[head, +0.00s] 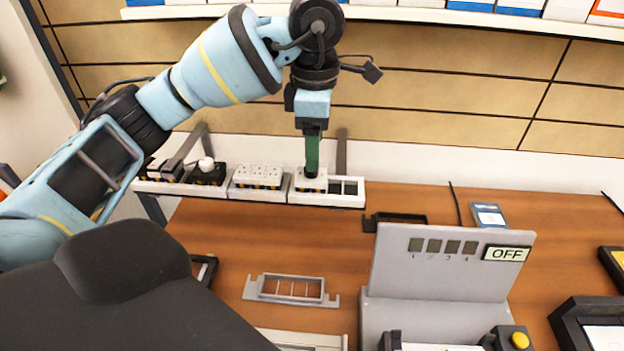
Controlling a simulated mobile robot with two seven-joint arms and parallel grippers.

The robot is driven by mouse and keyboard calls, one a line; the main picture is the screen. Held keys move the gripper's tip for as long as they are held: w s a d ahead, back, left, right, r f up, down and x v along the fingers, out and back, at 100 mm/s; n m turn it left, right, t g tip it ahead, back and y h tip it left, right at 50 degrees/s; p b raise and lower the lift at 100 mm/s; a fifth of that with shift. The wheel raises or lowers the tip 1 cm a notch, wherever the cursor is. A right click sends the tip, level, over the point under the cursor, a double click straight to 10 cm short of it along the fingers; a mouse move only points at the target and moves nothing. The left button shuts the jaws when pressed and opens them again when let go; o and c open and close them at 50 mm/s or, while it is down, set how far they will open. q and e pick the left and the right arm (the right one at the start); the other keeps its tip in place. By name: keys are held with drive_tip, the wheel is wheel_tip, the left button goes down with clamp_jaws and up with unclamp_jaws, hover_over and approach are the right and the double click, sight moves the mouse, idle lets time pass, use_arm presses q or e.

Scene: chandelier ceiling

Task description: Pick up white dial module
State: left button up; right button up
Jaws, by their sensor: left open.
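My left gripper (312,172) points down from above at the wall rack. Its green fingers are over a white module (318,184) in the right-hand tray of the rack. The fingers look close to the module's top; I cannot tell whether they touch it. They hide part of the module's face, so I cannot make out a dial on it. Further left in the rack, a white round knob (206,164) stands on a dark module (207,177). My right gripper is not in view.
White socket modules (258,174) fill the middle tray. Empty slots (345,188) lie right of the gripper. A grey frame (291,290) lies on the wooden table (230,250). A grey stand with an OFF display (506,254) rises at the right. A blue device (488,215) lies behind it.

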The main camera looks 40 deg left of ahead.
sight(311, 182)
use_arm(q)
drive_tip(key=shift+s+a+f+b, duration=0.15)
drive_tip(key=shift+f+b, duration=0.1)
drive_tip(key=shift+f, duration=1.4)
drive_tip(key=shift+w+a+f+b, duration=0.1)
drive_tip(key=shift+a+f+b, duration=0.1)
drive_tip(key=shift+f, duration=1.4)
drive_tip(key=c, duration=1.1)
